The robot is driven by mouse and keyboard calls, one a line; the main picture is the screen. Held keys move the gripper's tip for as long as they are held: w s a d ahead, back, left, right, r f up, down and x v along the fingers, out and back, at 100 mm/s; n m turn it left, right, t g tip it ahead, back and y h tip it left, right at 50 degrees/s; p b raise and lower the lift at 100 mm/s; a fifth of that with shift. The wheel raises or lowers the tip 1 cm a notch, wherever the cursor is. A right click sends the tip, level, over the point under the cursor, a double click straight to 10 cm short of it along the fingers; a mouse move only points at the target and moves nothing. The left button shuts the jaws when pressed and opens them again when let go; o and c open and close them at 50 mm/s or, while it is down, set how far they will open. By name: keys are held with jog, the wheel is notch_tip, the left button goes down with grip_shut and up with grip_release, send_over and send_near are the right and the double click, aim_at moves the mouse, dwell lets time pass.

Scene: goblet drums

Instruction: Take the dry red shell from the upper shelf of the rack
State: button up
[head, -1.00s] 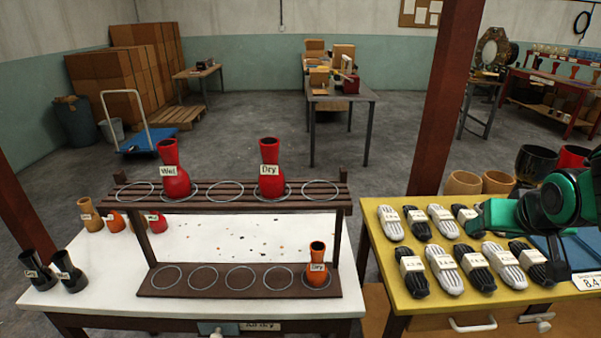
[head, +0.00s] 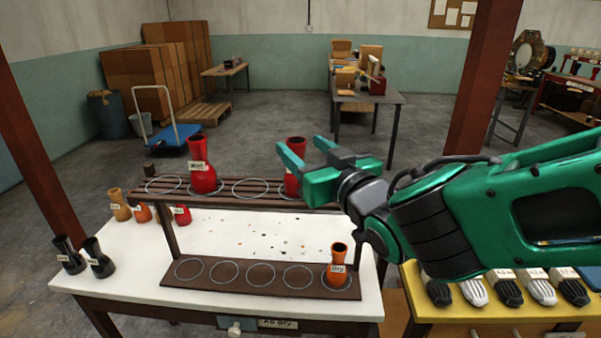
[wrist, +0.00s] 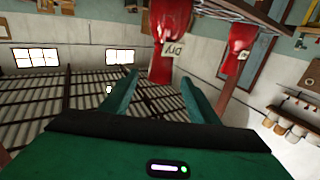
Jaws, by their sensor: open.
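The dry red shell (head: 294,182) stands in a ring at the right part of the rack's upper shelf (head: 232,203), partly hidden behind my gripper in the head view. In the wrist view the dry red shell (wrist: 169,28) appears upside down, its tag reading "Dry", close to the open fingertips. My gripper (head: 298,146) is open and empty, in front of the shell in the head view; it also shows in the wrist view (wrist: 157,77). I cannot tell whether it touches the shell. A red shell tagged "Wet" (head: 204,182) stands farther left on the same shelf and shows in the wrist view (wrist: 238,58).
An orange shell tagged "Dry" (head: 338,270) stands at the right end of the lower shelf (head: 255,279). Small shells, including two black ones (head: 69,257), stand left on the white table (head: 130,275). The yellow table (head: 430,322) at right holds several black and white items.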

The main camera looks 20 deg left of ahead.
aim_at(293, 138)
jog(key=shift+x, duration=3.85)
jog(key=shift+w+d, duration=0.1)
jog(key=shift+c, duration=0.2)
grip_shut()
jog(key=shift+r, duration=0.1)
